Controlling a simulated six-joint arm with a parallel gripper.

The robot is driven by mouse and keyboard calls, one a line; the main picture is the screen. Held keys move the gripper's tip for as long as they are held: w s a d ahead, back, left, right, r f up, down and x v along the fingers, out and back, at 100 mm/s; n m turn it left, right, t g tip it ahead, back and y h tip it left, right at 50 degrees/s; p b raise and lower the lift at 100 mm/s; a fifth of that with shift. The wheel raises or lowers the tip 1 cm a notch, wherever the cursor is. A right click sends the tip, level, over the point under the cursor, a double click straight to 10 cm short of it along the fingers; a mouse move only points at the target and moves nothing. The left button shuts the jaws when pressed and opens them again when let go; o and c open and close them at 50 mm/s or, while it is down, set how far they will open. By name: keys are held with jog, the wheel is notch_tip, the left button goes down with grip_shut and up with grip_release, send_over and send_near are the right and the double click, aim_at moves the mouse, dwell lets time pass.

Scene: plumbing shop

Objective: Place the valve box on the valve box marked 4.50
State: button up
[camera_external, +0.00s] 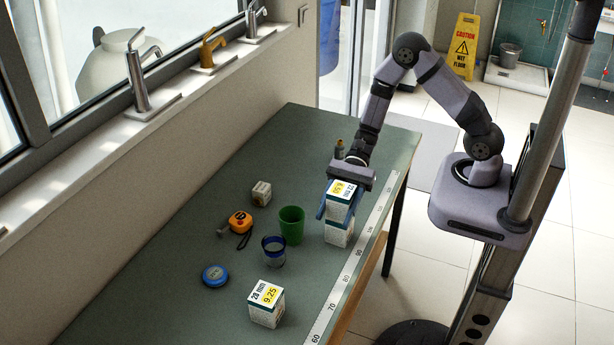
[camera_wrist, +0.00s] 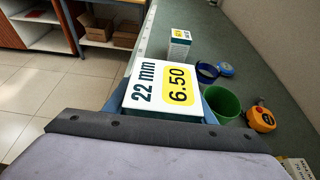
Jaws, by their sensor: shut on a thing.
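My gripper (camera_external: 338,212) is shut on a white valve box (camera_external: 341,189) with a blue-green edge and a yellow label. In the wrist view the held valve box (camera_wrist: 158,92) reads 22 mm and 6.50. It is upright, directly above a second white valve box (camera_external: 338,236) standing on the table near its right edge. The two look touching, but the fingers partly hide the seam. The lower box's price is not readable, and it is hidden in the wrist view. Another valve box (camera_external: 266,303), marked 28 mm and 9.25, stands at the table's near end.
Left of the stack are a green cup (camera_external: 291,226), a blue-banded glass (camera_external: 273,253), an orange tape measure (camera_external: 240,222), a small pale box (camera_external: 261,194) and a blue disc (camera_external: 214,275). A small bottle (camera_external: 339,149) stands behind my gripper. A measuring strip (camera_external: 345,280) runs along the right edge.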

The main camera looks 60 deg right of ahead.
jog(key=shift+f, duration=0.15)
jog(key=o, duration=1.3)
jog(key=b+v, duration=0.2)
jog(key=v, duration=1)
jog(key=shift+b, duration=0.35)
